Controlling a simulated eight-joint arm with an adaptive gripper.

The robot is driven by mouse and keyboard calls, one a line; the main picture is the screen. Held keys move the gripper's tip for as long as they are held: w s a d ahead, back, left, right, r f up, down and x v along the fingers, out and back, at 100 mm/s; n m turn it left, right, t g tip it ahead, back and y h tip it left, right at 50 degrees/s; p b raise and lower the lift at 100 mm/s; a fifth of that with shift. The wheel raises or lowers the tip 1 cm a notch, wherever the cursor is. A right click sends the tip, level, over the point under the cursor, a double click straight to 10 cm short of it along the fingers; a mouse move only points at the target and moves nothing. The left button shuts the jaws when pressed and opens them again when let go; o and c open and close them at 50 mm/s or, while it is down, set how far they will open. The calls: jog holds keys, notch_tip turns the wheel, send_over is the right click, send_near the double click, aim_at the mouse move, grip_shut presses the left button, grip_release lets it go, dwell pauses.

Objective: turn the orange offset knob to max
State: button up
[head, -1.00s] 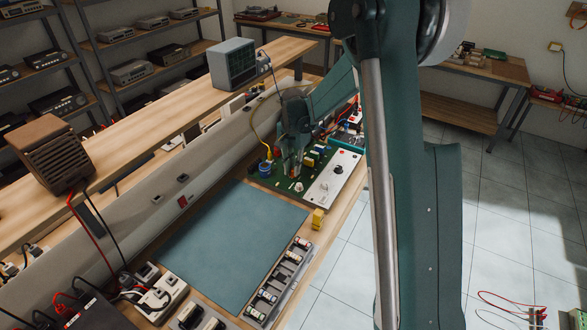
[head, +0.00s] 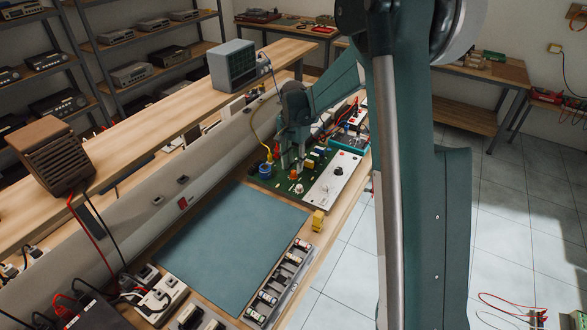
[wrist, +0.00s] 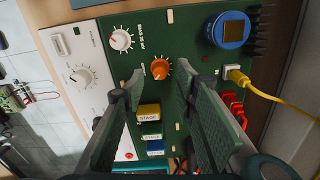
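The orange knob (wrist: 160,69) sits on the green circuit board (wrist: 178,38) in the wrist view, with a white pointer line on it. It also shows small in the head view (head: 296,173), in front of my gripper. My gripper (wrist: 161,80) is open; its two fingertips are on either side of the knob in the wrist view, with gaps between. Nothing is held. I cannot tell how high the fingertips are above the board. The scale marks near the knob are too small to read.
A white knob (wrist: 121,40) is beside the orange one. A white panel (wrist: 84,75) carries a larger knob. A blue cylinder (wrist: 230,30), a yellow plug (wrist: 237,75), red connectors (wrist: 231,104) and yellow, green and blue blocks (wrist: 150,113) crowd the board. A blue mat (head: 225,245) is clear.

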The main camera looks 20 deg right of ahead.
aim_at(294, 172)
notch_tip(294, 172, up, 9)
dwell(0.4)
dwell(0.4)
jog(key=s+r+n+t, duration=0.25)
jog(key=s+r, duration=0.45)
jog(key=s, duration=0.4)
jog(key=s+r+n+t, duration=0.1)
jog(key=s+r+n, duration=0.2)
jog(key=s+r, duration=0.6)
jog(key=s+f+n+t, duration=0.2)
jog(key=s, duration=0.8)
jog(key=s+a+f+n+t, duration=0.1)
jog(key=s+f+n, duration=0.2)
jog(key=s, duration=0.8)
jog(key=shift+s+f+t, duration=0.2)
jog(key=shift+f+t, duration=0.1)
jog(key=shift+t, duration=0.05)
